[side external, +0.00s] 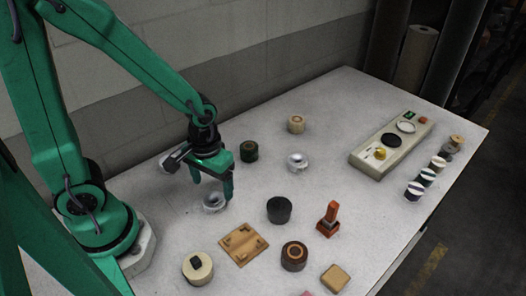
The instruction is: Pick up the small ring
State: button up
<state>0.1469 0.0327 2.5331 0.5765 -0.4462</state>
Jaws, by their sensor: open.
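My gripper (212,188) is open, with its fingers pointing down at the left part of the table. A pale grey ring-like piece (214,202) sits on the table just below and between the fingers. The fingers look close to it, but I cannot tell whether they touch it. A second shiny, pale round piece (298,161) stands farther back to the right, clear of the gripper. I cannot tell from this view which of the two is the small ring.
A dark green cylinder (249,151) stands close right of my gripper. A black cylinder (279,209), a wooden square plate (243,244) and a cream cylinder (198,268) stand nearer the front. A long beige panel (366,160) lies at the right. A wall (250,45) runs behind.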

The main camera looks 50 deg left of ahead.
aim_at(214, 199)
jog(key=shift+a+f, duration=0.15)
jog(key=shift+f, duration=2.3)
jog(key=shift+c, duration=0.5)
jog(key=c, duration=1)
